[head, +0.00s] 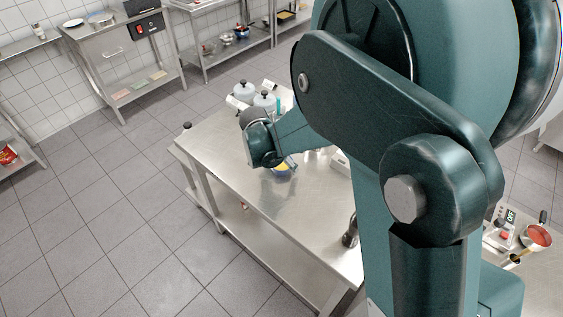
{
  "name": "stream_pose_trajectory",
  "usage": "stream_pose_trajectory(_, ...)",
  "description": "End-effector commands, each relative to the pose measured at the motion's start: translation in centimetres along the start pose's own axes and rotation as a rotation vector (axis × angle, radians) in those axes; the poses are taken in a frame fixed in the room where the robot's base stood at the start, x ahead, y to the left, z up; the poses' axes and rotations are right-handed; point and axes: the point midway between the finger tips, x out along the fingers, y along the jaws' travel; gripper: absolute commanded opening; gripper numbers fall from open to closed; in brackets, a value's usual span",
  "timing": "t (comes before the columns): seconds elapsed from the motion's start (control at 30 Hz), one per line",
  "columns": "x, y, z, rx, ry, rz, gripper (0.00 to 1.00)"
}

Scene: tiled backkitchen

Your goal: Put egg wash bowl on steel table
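A steel table (225,165) stands in the middle of the head view, left of my large arm links. My gripper (270,160) is over this table, pointing down, mostly hidden by my own wrist. A small bowl (284,171) with blue and yellow showing, which looks like the egg wash bowl, is right at the gripper's lower end. I cannot tell whether the bowl rests on the tabletop or is held just above it. The fingers are too small and hidden to tell if they are open or shut.
Grey lidded pots (245,91) stand at the table's far end. A dark upright object (350,232) stands near its front right edge. A counter with a red-filled pan (538,235) is at the right. Other steel units line the back wall.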

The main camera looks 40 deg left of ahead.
Motion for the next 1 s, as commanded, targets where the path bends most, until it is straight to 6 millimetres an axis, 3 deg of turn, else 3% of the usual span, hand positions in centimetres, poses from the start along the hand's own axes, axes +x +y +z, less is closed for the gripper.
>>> stream_pose_trajectory(0.47, -1.0, 0.0, -0.1, -0.001, 0.0, 0.0, 0.69)
stream_pose_trajectory(1.0, -7.7, 0.0, -0.1, -0.001, 0.0, 0.0, 0.69)
